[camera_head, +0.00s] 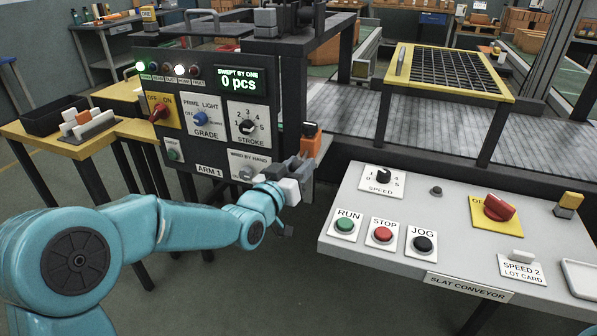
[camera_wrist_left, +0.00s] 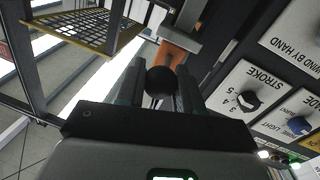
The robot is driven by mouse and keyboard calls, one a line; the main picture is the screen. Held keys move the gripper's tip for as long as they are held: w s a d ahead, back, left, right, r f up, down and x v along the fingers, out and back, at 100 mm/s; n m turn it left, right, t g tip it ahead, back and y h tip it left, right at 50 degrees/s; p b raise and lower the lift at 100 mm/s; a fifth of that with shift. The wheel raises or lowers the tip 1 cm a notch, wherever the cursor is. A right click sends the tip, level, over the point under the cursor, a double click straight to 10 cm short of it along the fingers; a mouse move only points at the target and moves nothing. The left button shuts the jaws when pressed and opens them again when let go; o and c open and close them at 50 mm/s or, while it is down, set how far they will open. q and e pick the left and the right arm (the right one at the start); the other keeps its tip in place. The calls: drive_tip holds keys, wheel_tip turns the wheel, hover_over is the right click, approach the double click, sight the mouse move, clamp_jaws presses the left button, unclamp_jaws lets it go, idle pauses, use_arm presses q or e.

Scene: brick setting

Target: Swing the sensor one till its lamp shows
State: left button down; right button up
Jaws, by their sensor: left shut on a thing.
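An orange block with a dark top (camera_head: 310,141), apparently the sensor, sits at the right edge of the ARM 1 panel (camera_head: 210,171). It also shows in the left wrist view (camera_wrist_left: 174,55). My left gripper (camera_head: 300,172) is at its lower side. In the left wrist view the fingers are shut on a round black knob (camera_wrist_left: 160,80) just in front of the orange block. The lamp labels are too small to read. My right gripper is out of view.
The display (camera_head: 237,80) reads "SWEPT BY ONE 0 pcs". The slat conveyor's control desk (camera_head: 450,250) stands close at right, with buttons and a red switch (camera_head: 498,207). A yellow-framed grid (camera_head: 450,72) stands over the conveyor. A yellow table (camera_head: 75,146) is at left.

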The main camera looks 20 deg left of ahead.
use_arm(q)
drive_tip(key=shift+a+f, duration=0.1)
drive_tip(key=shift+a, duration=0.05)
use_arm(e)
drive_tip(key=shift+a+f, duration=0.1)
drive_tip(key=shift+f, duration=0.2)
use_arm(q)
drive_tip(key=c, duration=0.8)
unclamp_jaws()
drive_tip(key=s+a, duration=0.1)
drive_tip(key=s, duration=0.4)
drive_tip(key=s+a, duration=0.1)
drive_tip(key=s, duration=0.4)
drive_tip(key=s+a, duration=0.1)
drive_tip(key=s, duration=0.5)
drive_tip(key=shift+a, duration=0.15)
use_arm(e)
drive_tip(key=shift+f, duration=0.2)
